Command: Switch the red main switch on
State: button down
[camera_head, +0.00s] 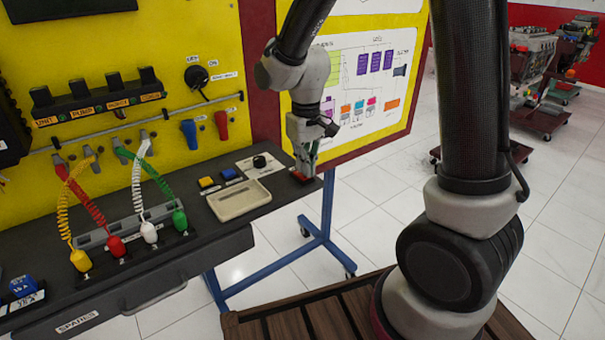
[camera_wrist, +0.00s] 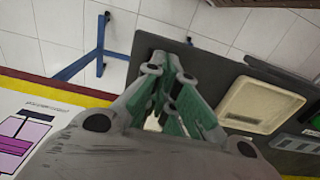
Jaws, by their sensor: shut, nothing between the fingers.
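The red main switch (camera_head: 300,176) sits near the right end of the dark bench shelf, mostly hidden by my gripper (camera_head: 304,170). My gripper points down over it with its fingertips at or just above the red part; I cannot tell whether they touch. The fingers are shut and hold nothing. In the wrist view my gripper (camera_wrist: 172,62) shows with its green-grey fingers together over the dark shelf. The switch is hidden there behind the fingers, and whether it is on or off cannot be seen.
Left of the switch are a beige tray (camera_head: 222,206), a black knob on a white plate (camera_head: 260,162), and yellow (camera_head: 206,182) and blue (camera_head: 229,174) buttons. A diagram board (camera_head: 365,75) on a blue wheeled stand (camera_head: 323,240) rises close behind. Coiled cords hang further left.

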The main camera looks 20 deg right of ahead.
jog(key=shift+f, duration=0.65)
dwell(0.3)
jog(key=shift+r, duration=3.5)
jog(key=shift+s+d+f, duration=0.1)
jog(key=shift+s, duration=0.1)
jog(key=s+d+r+m+t, duration=0.1)
jog(key=s+d+r+t, duration=0.1)
jog(key=s+d+r, duration=0.3)
jog(key=s+d+r+m+t, duration=0.2)
jog(key=s+d+r, duration=0.4)
jog(key=s+d, duration=0.3)
jog(key=s, duration=0.4)
jog(key=shift+s+d+r+m, duration=0.2)
jog(key=shift+s+d+m, duration=0.1)
jog(key=shift+d, duration=0.05)
